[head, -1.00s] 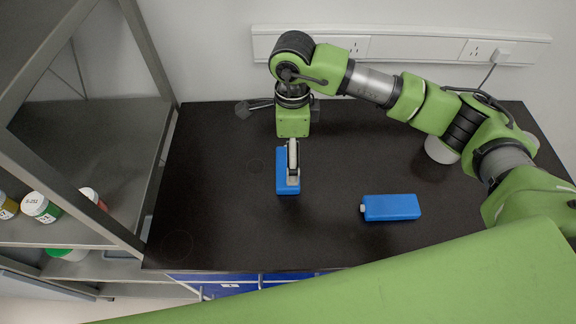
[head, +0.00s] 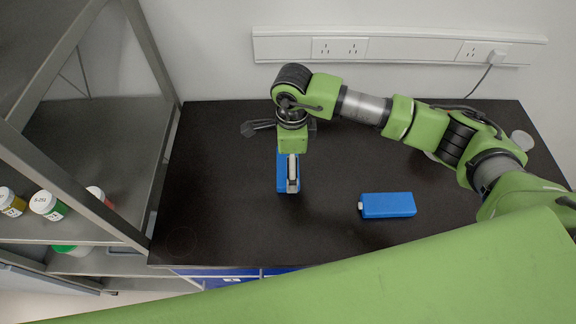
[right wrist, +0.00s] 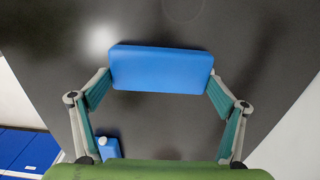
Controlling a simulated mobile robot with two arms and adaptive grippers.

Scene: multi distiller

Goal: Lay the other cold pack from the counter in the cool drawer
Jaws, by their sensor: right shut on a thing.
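One blue cold pack (head: 282,182) is upright in the head view, near the middle of the dark counter. My right gripper (head: 292,175) reaches down over it and is shut on it. In the right wrist view the pack (right wrist: 162,69) spans between the two fingertips (right wrist: 160,86), one at each end. I cannot tell whether it is clear of the counter. A second blue cold pack (head: 388,205) with a white cap lies flat to the right on the counter. It also shows small in the right wrist view (right wrist: 109,148). My left gripper is out of view.
Blue drawer fronts (head: 232,279) show under the counter's front edge; I see no drawer interior. A metal shelf rack (head: 150,225) with several capped jars (head: 48,205) stands at the left. Bare counter (head: 215,210) lies left of the gripper. Sockets line the back wall.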

